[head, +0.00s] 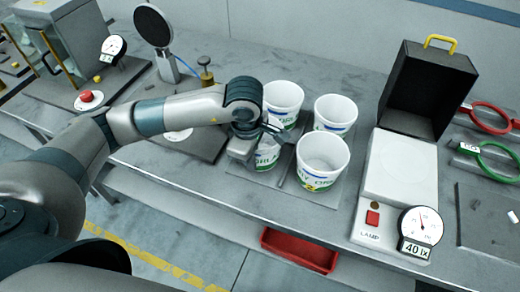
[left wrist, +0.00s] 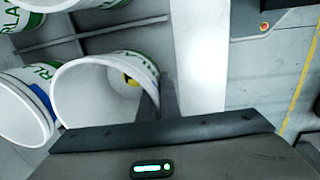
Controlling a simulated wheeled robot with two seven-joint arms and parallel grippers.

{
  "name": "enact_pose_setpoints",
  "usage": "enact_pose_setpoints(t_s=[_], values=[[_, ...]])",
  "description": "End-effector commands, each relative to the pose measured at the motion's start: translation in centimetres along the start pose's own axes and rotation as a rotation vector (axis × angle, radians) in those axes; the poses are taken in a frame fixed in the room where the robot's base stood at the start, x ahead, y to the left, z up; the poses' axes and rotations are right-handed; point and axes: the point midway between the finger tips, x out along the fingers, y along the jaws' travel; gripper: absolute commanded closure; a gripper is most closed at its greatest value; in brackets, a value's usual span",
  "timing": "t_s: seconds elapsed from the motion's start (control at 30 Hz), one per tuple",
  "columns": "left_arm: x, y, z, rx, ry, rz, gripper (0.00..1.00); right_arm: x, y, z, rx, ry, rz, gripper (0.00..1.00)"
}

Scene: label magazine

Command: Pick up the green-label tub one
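Several white open tubs with green lettering stand close together on the bench. My left gripper (head: 262,140) is at the near left tub (head: 267,157), over its rim, and its arm hides part of that tub. In the left wrist view, the fingers (left wrist: 158,100) sit close together at the right wall of this tub (left wrist: 85,95), one inside and one outside. Its visible label is green. The near right tub (head: 323,160) shows green lettering and a yellow patch. Behind stand the far left tub (head: 283,100) and the far right tub (head: 335,113). My right gripper is out of view.
A black-hooded lamp box (head: 430,90) and a dial gauge (head: 420,228) stand right of the tubs. A red ring (head: 490,117) and a green ring (head: 495,160) lie further right. A red bin (head: 300,250) is below the bench edge. A round mirror-like stand (head: 153,25) is behind my arm.

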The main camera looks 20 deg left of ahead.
Motion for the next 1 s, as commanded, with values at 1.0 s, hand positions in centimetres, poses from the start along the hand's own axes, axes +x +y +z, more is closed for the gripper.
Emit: enact_pose_setpoints(t_s=[1.0], values=[[-9.8, 1.0, 0.0, 0.001, 0.0, 0.001, 1.0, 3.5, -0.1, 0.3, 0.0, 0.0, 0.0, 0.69]])
